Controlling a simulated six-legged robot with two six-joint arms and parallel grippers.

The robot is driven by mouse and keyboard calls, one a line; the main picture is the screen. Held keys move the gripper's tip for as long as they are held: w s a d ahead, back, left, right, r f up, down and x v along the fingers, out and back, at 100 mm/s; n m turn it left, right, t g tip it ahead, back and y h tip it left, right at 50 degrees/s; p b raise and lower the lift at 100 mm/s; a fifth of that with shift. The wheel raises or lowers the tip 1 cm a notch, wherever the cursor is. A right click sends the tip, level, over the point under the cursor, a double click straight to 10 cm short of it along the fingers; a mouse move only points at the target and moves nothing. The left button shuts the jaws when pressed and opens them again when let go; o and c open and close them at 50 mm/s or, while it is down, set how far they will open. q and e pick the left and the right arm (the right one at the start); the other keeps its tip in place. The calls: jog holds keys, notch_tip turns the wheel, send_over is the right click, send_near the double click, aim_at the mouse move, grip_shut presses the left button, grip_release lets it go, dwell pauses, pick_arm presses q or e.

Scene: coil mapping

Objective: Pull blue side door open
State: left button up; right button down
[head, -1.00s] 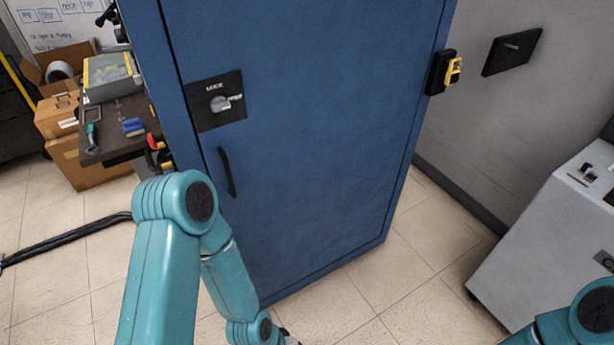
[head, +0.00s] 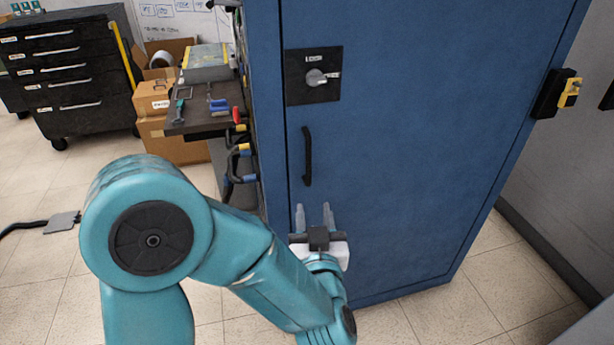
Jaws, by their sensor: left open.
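The blue side door (head: 420,150) fills the middle and right of the head view and looks shut. Its black vertical handle (head: 307,156) is near the left edge. A black plate with a grey rotary knob (head: 316,78) sits above the handle. My left gripper (head: 314,212) is in front of the door, below the handle, with its two fingers pointing up and apart. It is open and empty, and I see no contact with the handle. My right gripper is not in view.
A dark bench with tools (head: 205,115) stands left of the cabinet, with cardboard boxes (head: 170,140) beside it. A black drawer chest (head: 65,75) is at the far left. A yellow-and-black latch (head: 570,92) is on the cabinet's right edge. Tiled floor is clear at the lower right.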

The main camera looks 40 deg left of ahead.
aim_at(309, 162)
pick_arm(q)
jog(key=p+x, duration=0.1)
jog(key=x, duration=1.4)
jog(key=shift+w+a+r, duration=0.1)
jog(key=shift+w+a, duration=0.15)
jog(key=shift+w, duration=0.05)
grip_shut()
